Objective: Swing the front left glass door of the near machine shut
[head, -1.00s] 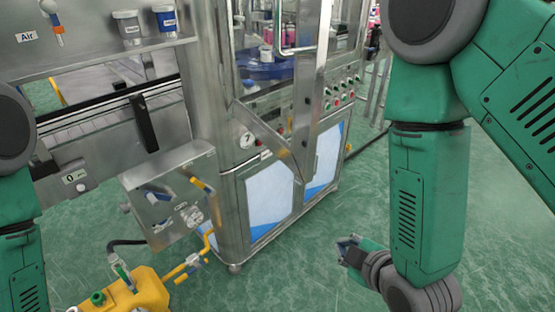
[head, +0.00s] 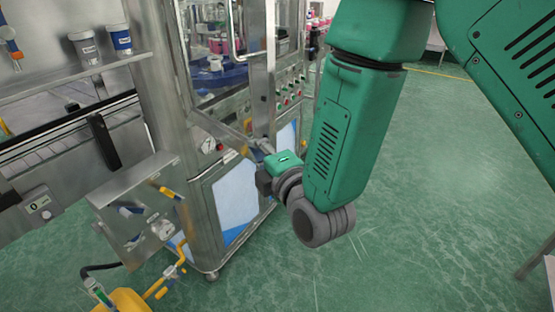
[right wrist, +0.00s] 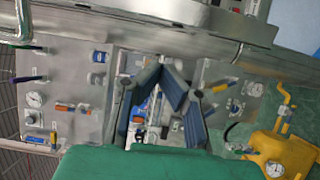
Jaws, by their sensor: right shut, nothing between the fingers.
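The near machine's front left glass door (head: 257,75) stands open in the head view, swung out from the cabinet, with a bar handle (head: 232,28) on its steel frame. My right gripper (head: 264,150) is at the door's lower outer corner, its fingers partly hidden by my green hand. I cannot tell whether it touches the door. In the right wrist view the gripper's blue-padded fingers (right wrist: 162,95) are shut and empty. A steel frame edge (right wrist: 150,14), seemingly the door's, crosses above them. My left gripper is out of view.
A steel control box (head: 140,215) with valves and yellow fittings stands at the machine's left. A yellow unit (head: 122,300) sits on the floor below it. Two cups (head: 85,47) stand on the shelf.

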